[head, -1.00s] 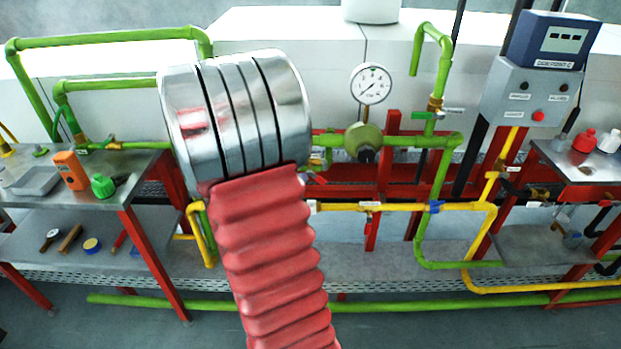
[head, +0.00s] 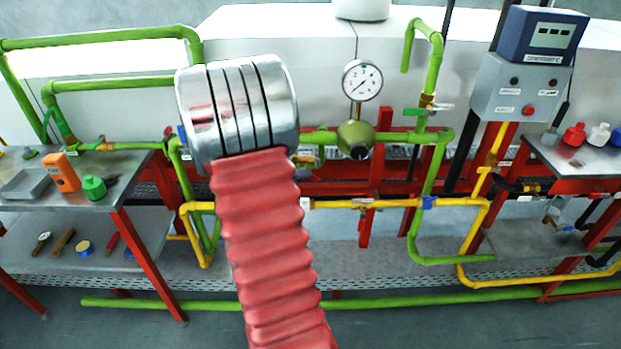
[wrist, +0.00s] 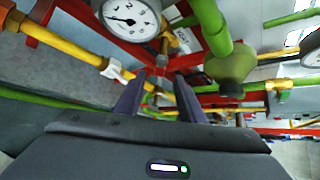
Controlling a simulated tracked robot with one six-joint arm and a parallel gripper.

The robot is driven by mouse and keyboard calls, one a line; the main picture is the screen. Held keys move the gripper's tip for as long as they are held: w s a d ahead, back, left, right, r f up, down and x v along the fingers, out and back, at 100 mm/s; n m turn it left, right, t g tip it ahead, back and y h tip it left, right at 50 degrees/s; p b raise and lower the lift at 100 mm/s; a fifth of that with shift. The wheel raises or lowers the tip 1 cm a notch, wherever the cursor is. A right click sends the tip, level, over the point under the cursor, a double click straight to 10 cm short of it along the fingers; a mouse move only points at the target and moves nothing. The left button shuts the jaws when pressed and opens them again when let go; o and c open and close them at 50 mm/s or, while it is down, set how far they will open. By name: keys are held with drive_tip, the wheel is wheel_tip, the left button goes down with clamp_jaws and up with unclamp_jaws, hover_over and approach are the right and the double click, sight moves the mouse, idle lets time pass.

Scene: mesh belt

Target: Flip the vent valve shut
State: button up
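A brass valve (head: 427,102) sits on the green upright pipe with a hooked open top, right of the gauge in the head view. A pale lever (head: 440,107) sticks out sideways to its right. No readable tag confirms that this is the vent valve. My gripper (wrist: 158,85) shows in the wrist view as two dark fingers, apart, with no object held between them. Small fittings and pipes show beyond the gap. In the head view my silver wrist and red arm sleeve hide the fingers and part of the pipework left of the gauge.
A round gauge (head: 362,80) stands above a green bulbous fitting (head: 356,139). A yellow pipe (head: 395,203) with a small valve runs below. A blue-and-grey control box (head: 520,90) stands right. Side tables hold loose items; a red frame (head: 340,185) backs the pipes.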

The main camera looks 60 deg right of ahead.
sight(311, 180)
drive_tip(key=x, duration=0.8)
drive_tip(key=shift+c, duration=0.6)
clamp_jaws()
drive_tip(key=shift+a, duration=0.15)
